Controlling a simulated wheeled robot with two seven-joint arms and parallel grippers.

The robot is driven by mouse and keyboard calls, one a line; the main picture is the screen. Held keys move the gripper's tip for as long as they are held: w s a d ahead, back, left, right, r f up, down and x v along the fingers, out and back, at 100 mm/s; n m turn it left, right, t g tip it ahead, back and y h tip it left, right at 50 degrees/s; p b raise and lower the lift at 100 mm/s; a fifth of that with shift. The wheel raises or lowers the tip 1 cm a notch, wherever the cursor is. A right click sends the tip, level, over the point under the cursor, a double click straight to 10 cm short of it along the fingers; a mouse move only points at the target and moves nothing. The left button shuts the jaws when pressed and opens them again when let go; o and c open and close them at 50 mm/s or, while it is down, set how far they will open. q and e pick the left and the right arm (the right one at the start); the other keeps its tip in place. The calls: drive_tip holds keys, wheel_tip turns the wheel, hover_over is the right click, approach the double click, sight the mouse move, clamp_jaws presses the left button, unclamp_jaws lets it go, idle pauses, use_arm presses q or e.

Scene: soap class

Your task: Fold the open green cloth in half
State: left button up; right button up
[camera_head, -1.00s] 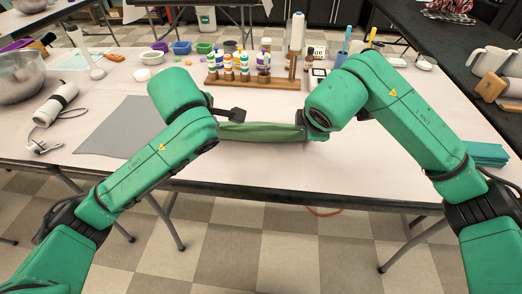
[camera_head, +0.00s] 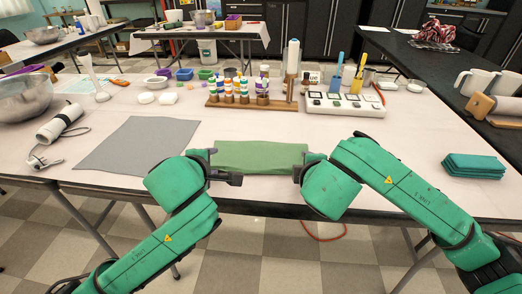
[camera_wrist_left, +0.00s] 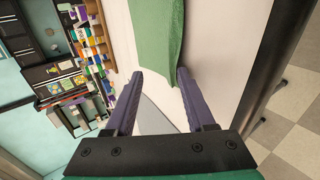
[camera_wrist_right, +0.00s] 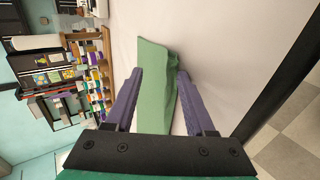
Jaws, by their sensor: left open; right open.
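The green cloth (camera_head: 262,157) lies on the white table near its front edge as a narrow, slightly rumpled strip. My left gripper (camera_head: 213,165) is open at the cloth's left end; in the left wrist view the cloth (camera_wrist_left: 155,35) lies mostly beyond the fingertips (camera_wrist_left: 160,74). My right gripper (camera_head: 303,167) is open at the cloth's right end. In the right wrist view the cloth (camera_wrist_right: 156,90) shows between the spread fingers (camera_wrist_right: 160,71). I cannot tell whether any finger touches it.
A flat grey sheet (camera_head: 138,146) lies to the left and a stack of folded teal cloths (camera_head: 474,165) to the right. Behind stand a wooden rack of bottles (camera_head: 252,104) and a white panel (camera_head: 345,105). The table between them and the cloth is clear.

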use_arm(q)
drive_tip(key=shift+r, duration=0.1)
use_arm(e)
drive_tip(key=shift+r, duration=0.1)
use_arm(q)
drive_tip(key=s+r, duration=0.4)
drive_tip(key=r, duration=0.4)
drive_tip(key=shift+r, duration=0.35)
use_arm(e)
drive_tip(key=s+r, duration=0.4)
drive_tip(key=r, duration=0.4)
drive_tip(key=shift+r, duration=0.4)
